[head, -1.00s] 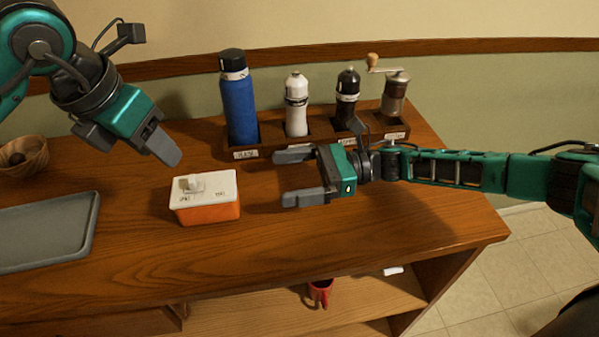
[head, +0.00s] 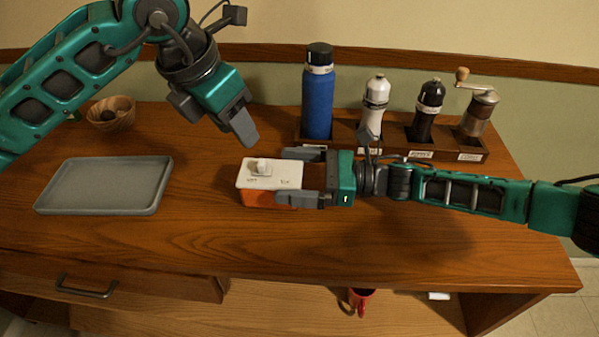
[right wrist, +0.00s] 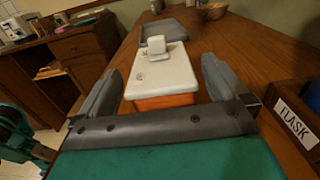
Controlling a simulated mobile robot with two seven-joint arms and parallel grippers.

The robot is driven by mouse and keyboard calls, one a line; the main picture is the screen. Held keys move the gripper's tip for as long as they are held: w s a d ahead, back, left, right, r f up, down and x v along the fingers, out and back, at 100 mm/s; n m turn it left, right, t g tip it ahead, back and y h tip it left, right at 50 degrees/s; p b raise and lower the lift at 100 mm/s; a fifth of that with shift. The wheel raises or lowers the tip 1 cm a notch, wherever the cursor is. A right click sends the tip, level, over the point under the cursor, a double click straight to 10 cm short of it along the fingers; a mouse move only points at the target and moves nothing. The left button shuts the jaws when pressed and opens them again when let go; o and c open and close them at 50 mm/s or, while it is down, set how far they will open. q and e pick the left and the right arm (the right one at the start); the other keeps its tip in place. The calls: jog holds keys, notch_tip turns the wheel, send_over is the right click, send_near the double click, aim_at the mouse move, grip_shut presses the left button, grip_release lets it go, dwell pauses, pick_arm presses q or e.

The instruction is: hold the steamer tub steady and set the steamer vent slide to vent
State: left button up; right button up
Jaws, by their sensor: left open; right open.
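The steamer tub (head: 268,199) is an orange box with a white lid on the wooden counter; it also shows in the right wrist view (right wrist: 165,101). The vent slide (head: 261,167) is a white knob on the lid, toward its left end, with small dark labels on both sides that I cannot read surely. My right gripper (head: 293,177) is open, its fingers reaching to either side of the tub's right end. In the right wrist view the tub sits between the fingers (right wrist: 164,85), with gaps visible. My left gripper (head: 238,128) is open above and behind the tub, apart from it.
A rack (head: 395,144) holding a blue flask (head: 318,95), two mills and a grinder stands behind my right arm. A grey tray (head: 105,186) and a wooden bowl (head: 111,113) are at left. A red mug (head: 360,300) is on the shelf below. The front counter is clear.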

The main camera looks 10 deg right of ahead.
jog(key=shift+c, duration=0.4)
jog(key=c, duration=1)
pick_arm(q)
jog(key=shift+c, duration=0.4)
pick_arm(e)
jog(key=shift+c, duration=0.4)
pick_arm(q)
jog(key=shift+w+a+f, duration=0.1)
jog(key=shift+w+a, duration=0.05)
jog(key=shift+a, duration=0.05)
jog(key=shift+c, duration=0.8)
jog(key=w+a+n+g+h, duration=0.1)
jog(key=a, duration=0.1)
jog(key=w+a+f+n+g, duration=0.1)
jog(key=a, duration=0.1)
jog(key=w+a+f+n+g+h, duration=0.1)
jog(key=a+n, duration=0.1)
jog(key=shift+f+h, duration=0.15)
jog(key=shift+h, duration=0.15)
grip_shut()
jog(key=shift+w+a+f+n+g+h, duration=0.1)
jog(key=shift+w+a+n+g+h, duration=0.15)
jog(key=shift+w+a+n+h, duration=0.45)
jog(key=shift+w+a+r+n+g+h, duration=0.15)
jog(key=shift+a+n+h, duration=0.35)
jog(key=shift+a, duration=0.55)
jog(key=shift+w+a+f+n+g+h, duration=0.15)
jog(key=shift+w+a+n+g+h, duration=0.3)
jog(key=shift+a, duration=0.45)
jog(key=shift+s, duration=0.1)
